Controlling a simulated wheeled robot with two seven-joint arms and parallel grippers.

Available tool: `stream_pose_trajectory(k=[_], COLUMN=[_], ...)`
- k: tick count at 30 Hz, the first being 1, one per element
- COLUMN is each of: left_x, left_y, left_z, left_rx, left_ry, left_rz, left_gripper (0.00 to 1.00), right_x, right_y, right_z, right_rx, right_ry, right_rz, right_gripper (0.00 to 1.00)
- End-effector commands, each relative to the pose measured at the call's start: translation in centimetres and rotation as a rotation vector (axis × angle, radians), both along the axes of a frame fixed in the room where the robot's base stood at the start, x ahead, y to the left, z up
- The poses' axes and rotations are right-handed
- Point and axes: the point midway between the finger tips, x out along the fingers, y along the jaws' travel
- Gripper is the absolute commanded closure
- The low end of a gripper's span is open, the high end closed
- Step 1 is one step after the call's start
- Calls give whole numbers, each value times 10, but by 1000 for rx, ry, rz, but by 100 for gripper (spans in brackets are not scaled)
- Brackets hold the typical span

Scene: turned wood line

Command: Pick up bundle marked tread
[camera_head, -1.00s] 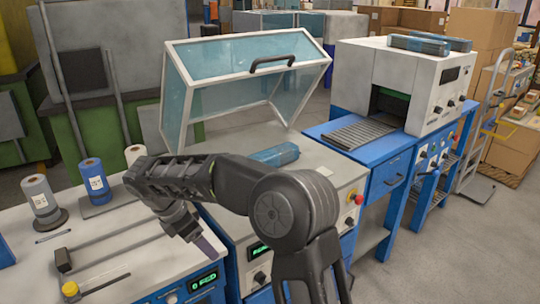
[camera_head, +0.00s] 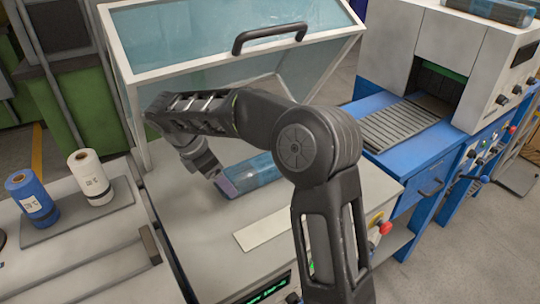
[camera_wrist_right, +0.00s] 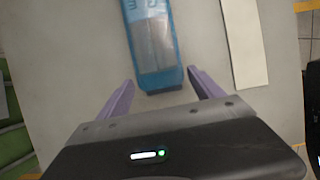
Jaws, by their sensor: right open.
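A blue-wrapped bundle (camera_head: 250,175) lies on the grey work surface under the raised clear hood. It also shows in the right wrist view (camera_wrist_right: 152,45), with its near end between the fingertips; part of a mark shows at its top, too cropped to read. My right gripper (camera_head: 222,184) is at the near left end of the bundle, with one purple finger visible there. In the right wrist view the gripper (camera_wrist_right: 160,80) has its two purple fingers apart, one on each side of the bundle's end, with gaps to it. My left gripper is out of view.
The framed clear hood (camera_head: 235,60) with a black handle stands over the surface. A pale strip (camera_head: 265,228) lies beside the bundle. Blue and white rolls (camera_head: 32,198) stand at left. A blue machine with a roller bed (camera_head: 403,125) is at right, with another bundle (camera_head: 490,10) on top.

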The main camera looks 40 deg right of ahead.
Motion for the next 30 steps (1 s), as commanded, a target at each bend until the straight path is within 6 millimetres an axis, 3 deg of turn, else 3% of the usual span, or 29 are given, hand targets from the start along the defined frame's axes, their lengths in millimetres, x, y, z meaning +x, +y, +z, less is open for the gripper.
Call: stream_pose_trajectory(k=[11, 24, 30], left_x=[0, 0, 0], left_y=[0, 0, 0], left_z=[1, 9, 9], left_rx=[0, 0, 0], left_ry=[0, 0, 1], left_rz=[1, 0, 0], left_gripper=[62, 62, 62], right_x=[-1, -8, -8], right_y=[-4, -69, -75], right_z=[0, 1, 0], right_rx=[0, 0, 0], right_ry=[1, 0, 0], right_rz=[-1, -2, 0], right_gripper=[24, 24, 24])
